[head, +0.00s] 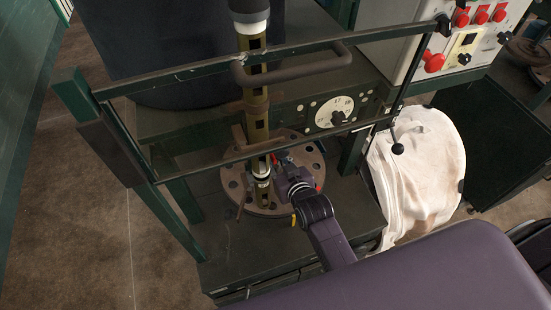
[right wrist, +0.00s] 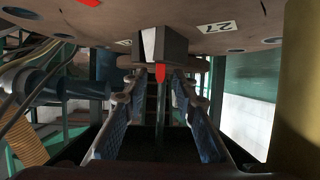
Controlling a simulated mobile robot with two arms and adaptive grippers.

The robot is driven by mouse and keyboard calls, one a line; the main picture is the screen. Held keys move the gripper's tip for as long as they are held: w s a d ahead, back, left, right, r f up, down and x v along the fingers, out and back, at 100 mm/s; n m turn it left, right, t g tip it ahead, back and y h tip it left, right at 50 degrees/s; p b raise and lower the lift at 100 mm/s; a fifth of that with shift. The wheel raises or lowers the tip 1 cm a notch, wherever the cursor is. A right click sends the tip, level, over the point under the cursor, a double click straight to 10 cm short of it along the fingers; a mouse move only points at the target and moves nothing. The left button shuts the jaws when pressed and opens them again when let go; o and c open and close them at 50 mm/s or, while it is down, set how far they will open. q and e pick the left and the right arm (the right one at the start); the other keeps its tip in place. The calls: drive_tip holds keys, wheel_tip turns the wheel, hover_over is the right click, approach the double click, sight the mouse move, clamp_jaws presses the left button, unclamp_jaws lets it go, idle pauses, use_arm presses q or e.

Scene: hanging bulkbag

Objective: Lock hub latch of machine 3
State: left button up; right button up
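The hub of the machine is a round brown disc (head: 235,178) with holes, around the foot of an olive pole (head: 258,95). My right gripper (head: 285,180) is at the disc's right side, close to the pole; its fingertips are hard to make out in the head view. In the right wrist view the disc (right wrist: 220,32) spans the top, with a label reading 27. A grey metal block with a red tip (right wrist: 162,48), possibly the latch, sits beyond and between the fingertips. The right fingers (right wrist: 158,85) are apart, with nothing clearly clamped. My left gripper is out of view.
A green frame (head: 270,60) with a bent grey handle (head: 290,72) crosses in front of the pole. A round dial (head: 334,112) is on the machine's panel behind.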

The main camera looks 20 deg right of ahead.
drive_tip(key=v, duration=1.2)
drive_tip(key=shift+f, duration=0.1)
drive_tip(key=shift+c, duration=0.4)
